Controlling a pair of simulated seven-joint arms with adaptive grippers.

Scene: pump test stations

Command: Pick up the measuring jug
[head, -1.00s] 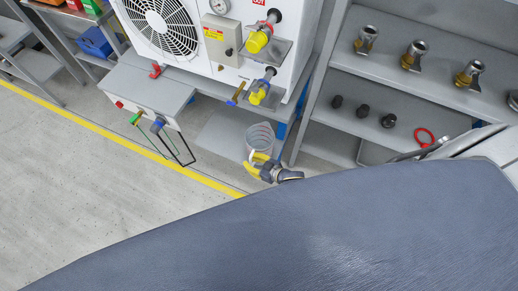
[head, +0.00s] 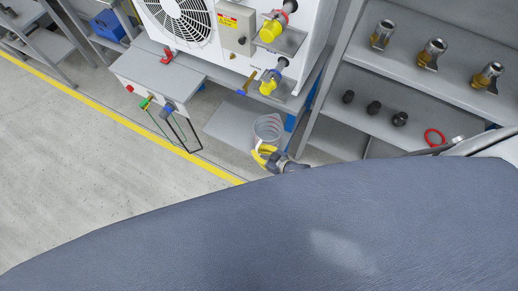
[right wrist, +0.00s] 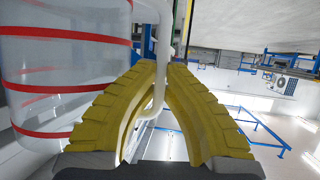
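The measuring jug (head: 267,126) is clear with red rings and a pale handle. It shows near the middle of the head view, by the right end of the low grey shelf under the white unit. It fills the left of the right wrist view (right wrist: 65,75). My right gripper (head: 264,153) has yellow fingers at the jug's near side. In the right wrist view my right gripper (right wrist: 167,68) has its fingertips closed together around the jug's white handle (right wrist: 158,95). I cannot tell whether the jug's base touches anything. My left gripper is not in view.
The white unit (head: 310,35) with yellow-capped fittings stands above the low shelf (head: 228,128). A grey shelf rack (head: 440,95) with several fittings stands to the right. A grey box (head: 160,80) with hoses is to the left. Open floor (head: 80,180) lies left.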

